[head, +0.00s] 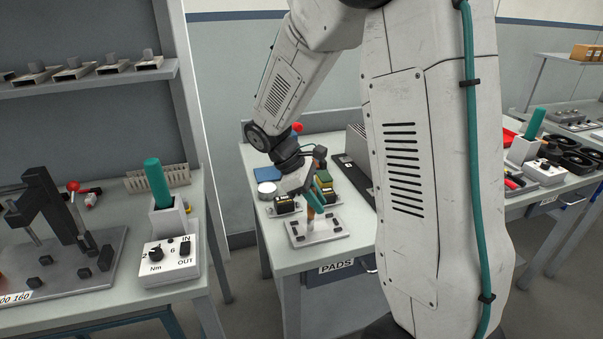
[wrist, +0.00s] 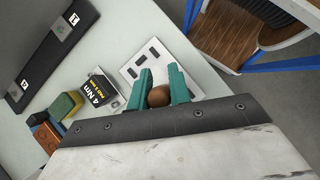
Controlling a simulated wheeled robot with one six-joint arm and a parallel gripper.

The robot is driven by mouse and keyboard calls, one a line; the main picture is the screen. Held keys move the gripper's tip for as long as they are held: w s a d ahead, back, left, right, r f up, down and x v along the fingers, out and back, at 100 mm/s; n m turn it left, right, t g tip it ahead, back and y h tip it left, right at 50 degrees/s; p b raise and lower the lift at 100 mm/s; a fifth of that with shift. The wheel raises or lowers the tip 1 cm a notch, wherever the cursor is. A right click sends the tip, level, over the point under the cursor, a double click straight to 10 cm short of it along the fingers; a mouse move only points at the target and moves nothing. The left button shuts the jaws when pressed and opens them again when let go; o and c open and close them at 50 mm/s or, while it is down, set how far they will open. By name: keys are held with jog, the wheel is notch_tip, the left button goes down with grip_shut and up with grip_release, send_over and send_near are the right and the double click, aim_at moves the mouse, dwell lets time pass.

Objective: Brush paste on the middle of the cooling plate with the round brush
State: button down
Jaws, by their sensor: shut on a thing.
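The cooling plate is a pale flat plate (head: 336,233) with dark slots or blocks on it, lying on the middle table near its front edge. In the wrist view the plate (wrist: 133,71) lies just beyond my fingers. My gripper (head: 316,199) is over the plate, its teal fingers (wrist: 160,88) shut on the round brush. The brush's rounded brown handle end (wrist: 159,97) shows between the fingers. In the head view the brush (head: 311,213) points down at the plate's middle. I cannot tell whether its tip touches. No paste can be made out.
A black box with yellow lettering (wrist: 98,92) stands close beside the plate. A white round tin (head: 267,190), a blue item (head: 267,174) and green and yellow blocks (wrist: 65,105) are behind. A long black strip (wrist: 48,58) lies further off. The table's front edge is close.

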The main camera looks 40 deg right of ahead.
notch_tip(320, 180, up, 8)
jog(key=a, duration=0.2)
jog(key=shift+w+a, duration=0.4)
jog(key=shift+w, duration=0.05)
dwell(0.3)
dwell(0.7)
